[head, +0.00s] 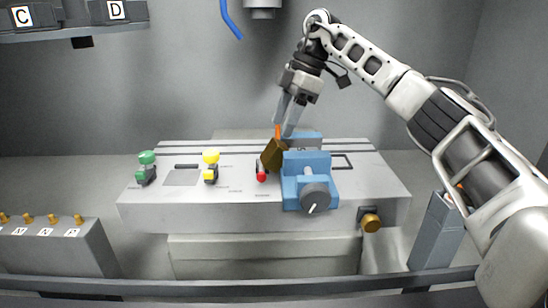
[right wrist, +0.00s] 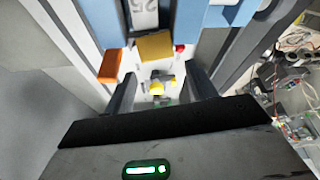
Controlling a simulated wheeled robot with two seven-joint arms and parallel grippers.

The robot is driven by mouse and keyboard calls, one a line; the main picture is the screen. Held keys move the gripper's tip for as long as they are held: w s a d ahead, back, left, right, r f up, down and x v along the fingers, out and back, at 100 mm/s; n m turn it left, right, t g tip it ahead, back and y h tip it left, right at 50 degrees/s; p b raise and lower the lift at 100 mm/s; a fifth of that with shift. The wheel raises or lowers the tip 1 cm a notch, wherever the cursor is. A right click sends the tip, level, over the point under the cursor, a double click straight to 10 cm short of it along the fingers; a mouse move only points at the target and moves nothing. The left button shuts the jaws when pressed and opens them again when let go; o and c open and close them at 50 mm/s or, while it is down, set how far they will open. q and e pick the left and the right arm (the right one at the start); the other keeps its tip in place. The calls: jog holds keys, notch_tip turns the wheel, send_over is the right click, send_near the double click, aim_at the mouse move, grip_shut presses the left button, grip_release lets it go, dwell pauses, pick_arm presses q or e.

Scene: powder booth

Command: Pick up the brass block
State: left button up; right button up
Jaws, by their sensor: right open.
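The brass block (head: 273,153) looks dark gold and sits tilted at the left side of the blue vise (head: 305,190) in the head view. In the right wrist view the brass block (right wrist: 155,46) shows as a yellow-gold face beyond the fingertips. My right gripper (head: 285,127) points down just above the block. Its two fingers (right wrist: 160,76) stand apart with nothing between them. I cannot tell whether a finger touches the block. An orange piece (head: 278,131) is close by the fingertips; it also shows in the wrist view (right wrist: 110,65). My left gripper is not in view.
On the grey bench (head: 230,211) stand a green-topped fixture (head: 147,158), a yellow one (head: 211,157) and a red-tipped piece (head: 261,176). A brass knob (head: 370,220) is on the front. A rail (head: 250,284) crosses the foreground. A blue hose (head: 230,20) hangs above.

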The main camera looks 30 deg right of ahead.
jog(key=shift+x, duration=3.15)
jog(key=shift+w+d, duration=0.1)
jog(key=shift+d, duration=0.05)
jog(key=shift+c, duration=0.3)
jog(key=c, duration=1)
jog(key=shift+o, duration=0.2)
notch_tip(320, 180, up, 15)
jog(key=p, duration=0.2)
pick_arm(q)
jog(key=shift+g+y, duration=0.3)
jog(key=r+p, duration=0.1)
jog(key=p, duration=0.1)
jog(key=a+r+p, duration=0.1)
jog(key=p, duration=0.1)
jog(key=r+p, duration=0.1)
jog(key=p, duration=0.1)
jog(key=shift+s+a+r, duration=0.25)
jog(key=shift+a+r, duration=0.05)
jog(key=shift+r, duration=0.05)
pick_arm(e)
notch_tip(320, 180, up, 13)
send_over(275, 142)
jog(key=shift+w, duration=0.1)
